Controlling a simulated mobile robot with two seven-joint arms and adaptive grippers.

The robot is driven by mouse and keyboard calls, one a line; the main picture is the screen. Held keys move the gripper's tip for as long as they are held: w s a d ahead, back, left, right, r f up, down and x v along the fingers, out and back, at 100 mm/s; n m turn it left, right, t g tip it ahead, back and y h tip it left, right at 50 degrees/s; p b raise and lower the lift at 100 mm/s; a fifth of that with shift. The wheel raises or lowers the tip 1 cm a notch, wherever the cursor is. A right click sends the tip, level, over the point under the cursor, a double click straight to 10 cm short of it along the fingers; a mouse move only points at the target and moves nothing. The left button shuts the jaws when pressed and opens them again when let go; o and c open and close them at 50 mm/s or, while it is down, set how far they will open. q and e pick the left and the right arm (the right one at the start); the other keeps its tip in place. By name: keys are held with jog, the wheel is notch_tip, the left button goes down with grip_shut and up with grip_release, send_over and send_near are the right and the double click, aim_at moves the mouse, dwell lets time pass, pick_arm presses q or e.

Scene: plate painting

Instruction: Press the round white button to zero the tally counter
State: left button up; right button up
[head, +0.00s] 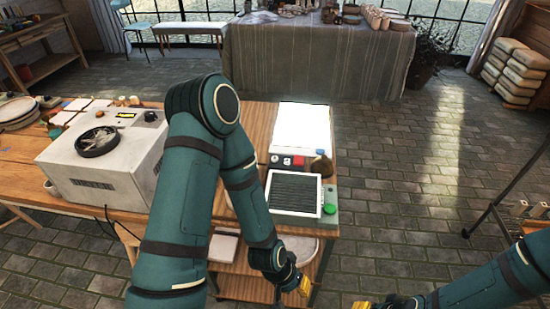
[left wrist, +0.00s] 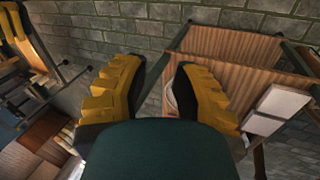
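I cannot make out the round white button or say for sure which device is the tally counter. A strip of small red, black and white parts (head: 288,161) lies on the wooden table below a bright white panel (head: 302,127). A dark ribbed panel in a pale frame (head: 294,194) has a green round button (head: 327,208) beside it. My left gripper (head: 299,284) points down past the table's front edge. In the left wrist view its yellow fingers (left wrist: 158,70) are apart and empty. My right gripper (head: 377,302) is at the bottom edge, partly cut off, its yellow fingertips apart.
A white machine with a black round top (head: 100,158) and a small yellow display stands on the table's left part. A small brown round object (head: 321,166) sits at the right edge. My left arm hides the table's middle.

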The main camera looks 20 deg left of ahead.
pick_arm(q)
grip_shut()
dwell(1.0)
